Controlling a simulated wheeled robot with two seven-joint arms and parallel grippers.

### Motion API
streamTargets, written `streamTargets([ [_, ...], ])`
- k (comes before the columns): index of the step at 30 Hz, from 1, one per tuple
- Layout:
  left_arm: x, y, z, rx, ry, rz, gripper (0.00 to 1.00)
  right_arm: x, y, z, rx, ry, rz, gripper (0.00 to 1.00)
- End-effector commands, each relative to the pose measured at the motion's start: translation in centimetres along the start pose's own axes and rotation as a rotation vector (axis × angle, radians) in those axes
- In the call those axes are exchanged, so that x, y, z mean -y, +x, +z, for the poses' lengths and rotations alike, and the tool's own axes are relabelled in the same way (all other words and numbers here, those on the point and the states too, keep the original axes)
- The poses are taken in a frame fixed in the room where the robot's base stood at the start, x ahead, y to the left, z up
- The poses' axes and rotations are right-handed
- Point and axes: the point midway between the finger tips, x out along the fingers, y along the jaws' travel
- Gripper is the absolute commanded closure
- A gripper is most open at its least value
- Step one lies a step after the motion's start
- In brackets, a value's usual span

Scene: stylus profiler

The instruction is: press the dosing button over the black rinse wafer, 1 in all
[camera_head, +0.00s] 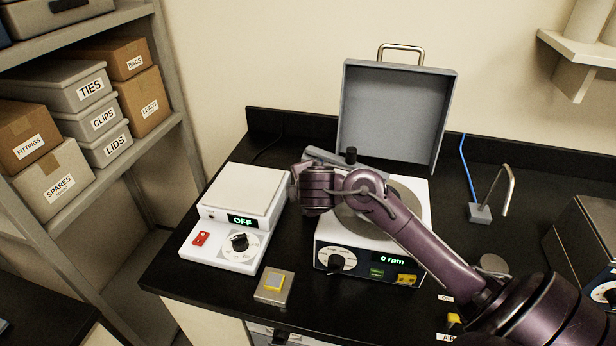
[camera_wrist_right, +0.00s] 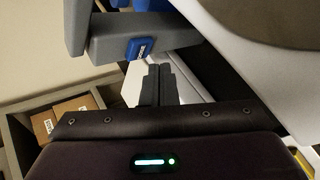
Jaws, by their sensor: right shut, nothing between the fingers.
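My right gripper (camera_wrist_right: 158,70) is shut and empty in the right wrist view. Its fingertips are just below and right of a blue button (camera_wrist_right: 140,47) with a small pale label too small to read. The button is on the end of a grey dispenser arm (camera_wrist_right: 108,42); I cannot tell whether the fingers touch it. In the head view my right arm reaches across the spinner (camera_head: 324,250), and the hand covers part of the grey arm (camera_head: 328,157). A dark round disc (camera_head: 408,195) shows partly behind my arm; I cannot tell whether it is the rinse wafer. My left gripper is out of view.
The spinner's grey lid (camera_head: 395,110) stands open behind. Its display reads 0 rpm. A white hotplate (camera_head: 245,188) reading OFF stands to the left. A small metal block with a yellow square (camera_head: 274,283) lies in front. A bent metal spout (camera_head: 508,185) stands right.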

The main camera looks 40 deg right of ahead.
Motion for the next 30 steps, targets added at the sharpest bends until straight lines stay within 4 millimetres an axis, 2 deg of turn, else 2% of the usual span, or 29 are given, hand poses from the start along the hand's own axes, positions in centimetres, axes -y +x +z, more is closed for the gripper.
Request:
streamTargets([
  [12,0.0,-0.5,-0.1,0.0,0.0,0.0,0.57,2.0,-2.8,-2.0,-0.001,-0.001,0.0,1.0],
  [30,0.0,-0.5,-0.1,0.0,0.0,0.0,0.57,2.2,-3.0,-2.2,0.0,0.0,0.0,1.0],
])
